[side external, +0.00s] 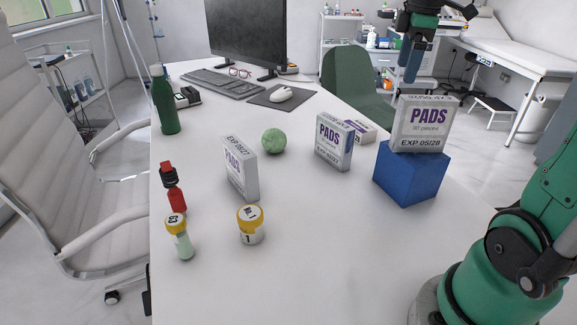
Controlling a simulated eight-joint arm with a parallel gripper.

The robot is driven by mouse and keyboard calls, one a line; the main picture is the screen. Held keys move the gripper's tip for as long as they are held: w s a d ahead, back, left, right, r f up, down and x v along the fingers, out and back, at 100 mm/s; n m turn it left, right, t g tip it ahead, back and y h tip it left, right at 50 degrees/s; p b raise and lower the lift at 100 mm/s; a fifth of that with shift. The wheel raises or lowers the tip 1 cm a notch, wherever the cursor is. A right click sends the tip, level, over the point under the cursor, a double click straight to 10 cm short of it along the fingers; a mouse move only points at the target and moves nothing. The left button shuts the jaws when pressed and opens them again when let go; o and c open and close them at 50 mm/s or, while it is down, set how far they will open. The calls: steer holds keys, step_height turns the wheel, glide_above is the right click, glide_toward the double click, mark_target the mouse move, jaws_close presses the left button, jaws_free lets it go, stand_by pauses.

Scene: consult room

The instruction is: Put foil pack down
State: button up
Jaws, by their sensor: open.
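No foil pack can be made out in this view. A white box marked PADS, EXP 05/28 (424,124) stands upright on a blue block (411,178) at the right side of the white desk. My gripper (410,72) is open and hangs fingers down above this box, apart from it, with nothing seen between its fingers. A second PADS box (334,141) stands on the desk to the left of the block. A third box (240,167), marked EXP, stands further left. A small pack (360,131) lies behind the second box, partly hidden.
A keyboard (221,83), mouse (281,94) and monitor are at the back. The front middle is clear.

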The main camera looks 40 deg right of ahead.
steer(key=a+f+m+t, duration=0.3)
steer(key=a+f, duration=0.3)
steer(key=a, duration=0.3)
steer(key=a+f+m+t+y, duration=0.1)
steer(key=a+f+m+t, duration=0.2)
steer(key=a+f, duration=0.3)
steer(key=a+m, duration=0.1)
steer(key=a, duration=0.3)
steer(key=shift+w+a+f, duration=0.25)
steer(key=shift+w+a, duration=0.05)
steer(key=shift+w, duration=0.1)
